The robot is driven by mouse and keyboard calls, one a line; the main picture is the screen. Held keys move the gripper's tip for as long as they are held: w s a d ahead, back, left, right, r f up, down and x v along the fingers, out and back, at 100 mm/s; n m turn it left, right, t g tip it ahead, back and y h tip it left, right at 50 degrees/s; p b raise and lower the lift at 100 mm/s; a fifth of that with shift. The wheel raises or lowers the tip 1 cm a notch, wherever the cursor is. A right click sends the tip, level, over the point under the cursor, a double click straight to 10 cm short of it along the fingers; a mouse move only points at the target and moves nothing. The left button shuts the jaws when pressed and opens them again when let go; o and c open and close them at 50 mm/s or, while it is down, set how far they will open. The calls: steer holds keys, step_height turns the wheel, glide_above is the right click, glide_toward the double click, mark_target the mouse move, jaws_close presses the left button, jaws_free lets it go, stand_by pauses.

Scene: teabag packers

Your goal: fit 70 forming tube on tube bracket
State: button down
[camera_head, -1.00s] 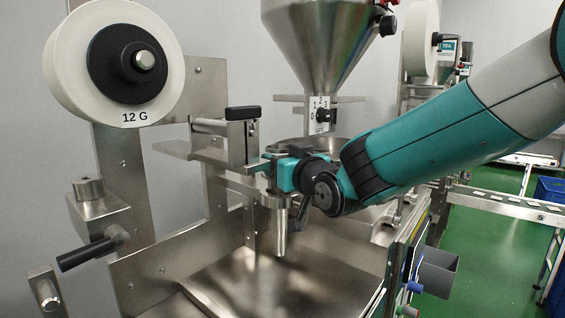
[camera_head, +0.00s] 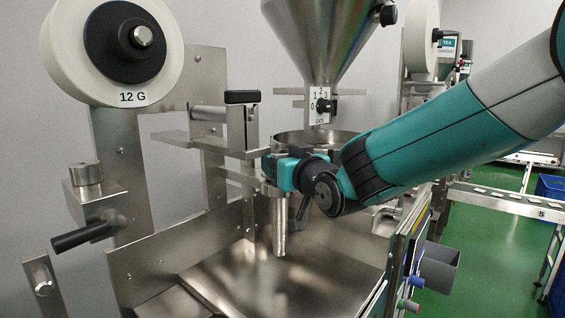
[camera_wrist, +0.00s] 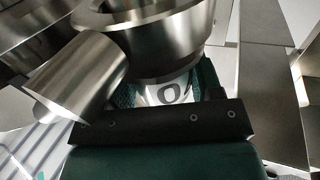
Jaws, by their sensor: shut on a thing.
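The forming tube (camera_head: 279,232) is a shiny steel tube hanging upright, with a wider collar at its top. My gripper (camera_head: 272,174) is shut on it near the collar and holds it above the steel tray. In the wrist view the tube's wide steel collar (camera_wrist: 165,62) fills the top middle, and a pale mark ending in "0" shows between my gripper's green fingers (camera_wrist: 168,92). A steel bracket (camera_head: 234,176) stands behind my gripper. I cannot tell whether the tube touches it, as the gripper hides that spot.
A white roll marked 12 G (camera_head: 60,60) is at the upper left. The hopper (camera_head: 322,35) hangs above and behind. A crank handle (camera_head: 82,237) juts out at left. The steel tray (camera_head: 290,285) below is empty.

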steer(key=shift+f+b, duration=0.5)
steer(key=shift+c, duration=1)
jaws_free()
steer(key=b+v, duration=0.4)
steer(key=v, duration=1.3)
steer(key=shift+s, duration=0.2)
steer(key=shift+d, duration=0.1)
steer(key=s+d+f+g+h+p, duration=0.2)
steer(key=s+d+f+g+p, duration=0.1)
steer(key=s+g, duration=0.4)
steer(key=s+d+f+n+g+h+p, duration=0.1)
steer(key=s+d+f+g+h+p, duration=0.2)
steer(key=s, duration=1)
step_height(320, 180, down, 3)
steer(key=d+g, duration=0.1)
steer(key=g, duration=0.4)
steer(key=shift+d+f, duration=0.2)
steer(key=shift+d, duration=0.1)
